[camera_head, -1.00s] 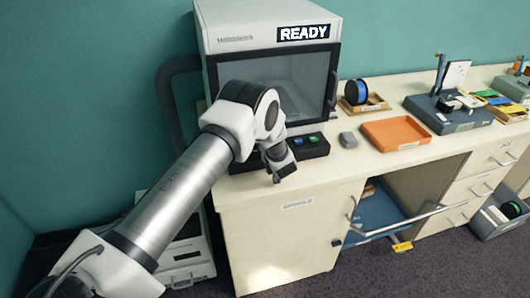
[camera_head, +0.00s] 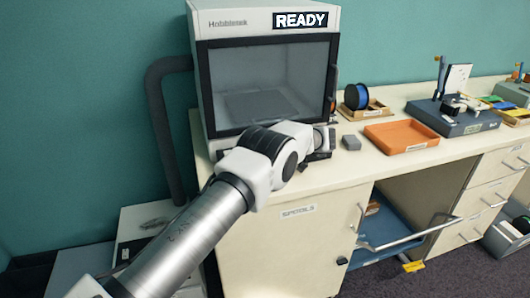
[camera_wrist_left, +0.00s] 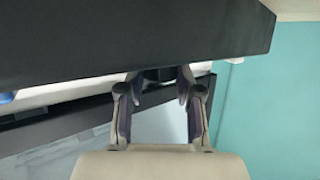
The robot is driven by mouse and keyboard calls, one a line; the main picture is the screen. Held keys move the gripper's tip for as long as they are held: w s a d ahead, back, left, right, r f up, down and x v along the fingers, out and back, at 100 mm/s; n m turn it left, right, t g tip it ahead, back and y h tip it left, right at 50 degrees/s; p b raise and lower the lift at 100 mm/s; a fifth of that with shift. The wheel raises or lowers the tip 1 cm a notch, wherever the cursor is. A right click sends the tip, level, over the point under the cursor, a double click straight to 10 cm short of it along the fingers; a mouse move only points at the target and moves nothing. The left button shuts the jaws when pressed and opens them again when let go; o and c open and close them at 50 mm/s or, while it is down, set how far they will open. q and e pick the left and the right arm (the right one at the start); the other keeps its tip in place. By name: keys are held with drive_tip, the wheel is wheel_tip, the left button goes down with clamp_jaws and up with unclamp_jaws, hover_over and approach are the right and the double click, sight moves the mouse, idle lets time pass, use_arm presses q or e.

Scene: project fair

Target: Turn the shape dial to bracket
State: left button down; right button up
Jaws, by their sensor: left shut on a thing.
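The machine (camera_head: 262,30) stands on the left end of the counter, its display reading READY. In the left wrist view my left gripper (camera_wrist_left: 160,92) is shut on a small dark knob (camera_wrist_left: 158,75), which looks like the shape dial. The knob sits at the edge of a dark block (camera_wrist_left: 130,35). In the head view my left arm's wrist covers most of the control panel at the machine's front, and the dial and fingertips are hidden there. No dial label or pointer can be read. My right gripper is not in view.
A small grey block (camera_head: 350,142), an orange tray (camera_head: 401,136) and a blue spool (camera_head: 356,96) on a stand are right of the machine. A dark blue device (camera_head: 453,117) stands farther right. A pull-out bar (camera_head: 411,236) sticks out below the counter.

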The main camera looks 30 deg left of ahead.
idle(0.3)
use_arm(q)
drive_tip(key=shift+a, duration=0.1)
drive_tip(key=c, duration=1.1)
unclamp_jaws()
drive_tip(key=shift+o, duration=0.2)
drive_tip(key=shift+a+f, duration=0.1)
drive_tip(key=shift+a, duration=0.05)
